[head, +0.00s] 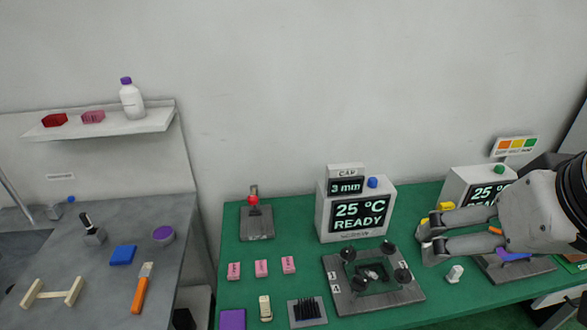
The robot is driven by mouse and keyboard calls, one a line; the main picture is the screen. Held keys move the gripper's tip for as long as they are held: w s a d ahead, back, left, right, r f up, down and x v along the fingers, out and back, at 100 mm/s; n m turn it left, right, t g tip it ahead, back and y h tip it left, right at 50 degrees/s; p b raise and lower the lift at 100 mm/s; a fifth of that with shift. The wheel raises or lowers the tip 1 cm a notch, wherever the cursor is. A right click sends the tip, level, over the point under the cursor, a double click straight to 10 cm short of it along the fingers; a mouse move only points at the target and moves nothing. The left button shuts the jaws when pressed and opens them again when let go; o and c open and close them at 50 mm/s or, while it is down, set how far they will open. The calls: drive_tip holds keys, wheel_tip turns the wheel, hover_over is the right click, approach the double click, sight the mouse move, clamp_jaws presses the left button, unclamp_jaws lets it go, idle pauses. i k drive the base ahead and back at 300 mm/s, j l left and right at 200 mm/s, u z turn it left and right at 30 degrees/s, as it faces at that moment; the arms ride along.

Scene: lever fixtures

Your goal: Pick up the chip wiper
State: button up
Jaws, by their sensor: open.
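I cannot tell for sure which object is the chip wiper. An orange-handled tool with a pale flat head (142,288) lies on the grey counter at the left. A small white piece (455,274) stands on the green mat, just below my gripper in the picture. My gripper (427,236) reaches in from the right with its two fingers spread, pointing left. Nothing shows between the fingertips. It appears above the mat, in front of the right-hand display box, and hides part of that box and the items behind it.
A grey lever plate with black knobs (340,300) lies left of the gripper. A display box (328,220) reading 25 °C READY stands behind it. Pink blocks (261,268), a red-knobbed lever fixture (257,224) and a purple block (232,319) are further left. A shelf (150,122) hangs at upper left.

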sight(266, 314)
drive_tip(key=u, duration=0.95)
drive_tip(key=l+u, duration=0.15)
drive_tip(key=l, duration=0.85)
